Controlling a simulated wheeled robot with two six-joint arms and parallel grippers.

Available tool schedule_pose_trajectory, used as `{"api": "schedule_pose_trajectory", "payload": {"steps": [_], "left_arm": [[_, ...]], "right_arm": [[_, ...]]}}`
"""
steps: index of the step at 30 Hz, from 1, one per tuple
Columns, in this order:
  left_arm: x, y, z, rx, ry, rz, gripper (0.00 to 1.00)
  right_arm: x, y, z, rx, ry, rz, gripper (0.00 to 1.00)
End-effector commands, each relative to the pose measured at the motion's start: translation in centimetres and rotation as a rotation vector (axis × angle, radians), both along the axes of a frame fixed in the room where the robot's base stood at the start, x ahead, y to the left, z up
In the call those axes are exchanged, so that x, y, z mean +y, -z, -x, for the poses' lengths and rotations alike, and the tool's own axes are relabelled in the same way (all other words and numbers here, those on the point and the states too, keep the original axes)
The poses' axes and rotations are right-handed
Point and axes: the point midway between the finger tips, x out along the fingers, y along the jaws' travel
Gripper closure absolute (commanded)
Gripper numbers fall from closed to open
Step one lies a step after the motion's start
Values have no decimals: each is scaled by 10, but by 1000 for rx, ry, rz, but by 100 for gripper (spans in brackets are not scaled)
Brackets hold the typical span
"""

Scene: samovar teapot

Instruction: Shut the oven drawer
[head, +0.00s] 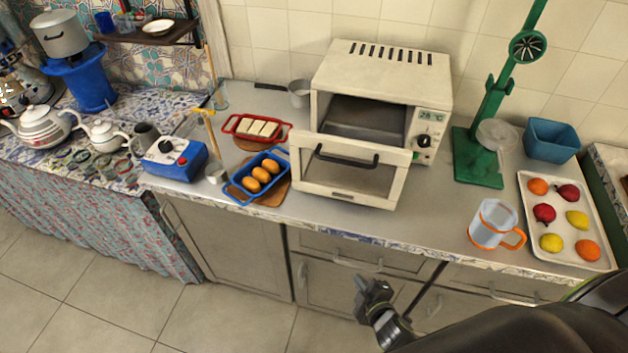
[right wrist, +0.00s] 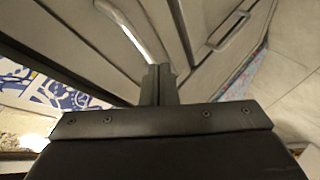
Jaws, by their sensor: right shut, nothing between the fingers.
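The white oven (head: 425,95) stands on the counter against the tiled wall. Its drawer front (head: 348,180), with a window and a black handle (head: 346,158), sits forward of the oven body, and the dark cavity (head: 366,115) shows open above it. My right gripper (head: 366,287) is shut and empty, below the counter's front edge and in front of the grey cabinet doors, well apart from the oven drawer. In the right wrist view its closed fingers (right wrist: 158,82) point towards a cabinet with metal handles; the oven is not seen there. My left gripper is not in view.
A blue dish of rolls (head: 260,178) and a red dish (head: 257,129) stand left of the drawer. An orange-handled jug (head: 494,224), green press (head: 480,150) and fruit tray (head: 532,222) stand right. The counter between drawer and jug is clear.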

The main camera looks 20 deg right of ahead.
Motion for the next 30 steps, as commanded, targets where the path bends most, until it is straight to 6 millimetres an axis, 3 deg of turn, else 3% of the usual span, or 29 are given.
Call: {"api": "schedule_pose_trajectory", "payload": {"steps": [8, 15, 18, 25, 30], "left_arm": [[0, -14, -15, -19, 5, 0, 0], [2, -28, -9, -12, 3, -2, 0], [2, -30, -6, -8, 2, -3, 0], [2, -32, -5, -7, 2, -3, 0], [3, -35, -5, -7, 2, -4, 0]], "right_arm": [[20, -93, -39, -212, -145, 185, 100], [42, -198, -62, -440, -280, 437, 100], [48, -225, -65, -497, -312, 514, 100], [53, -238, -77, -527, -330, 557, 100], [58, -238, -103, -526, -329, 555, 100]]}}
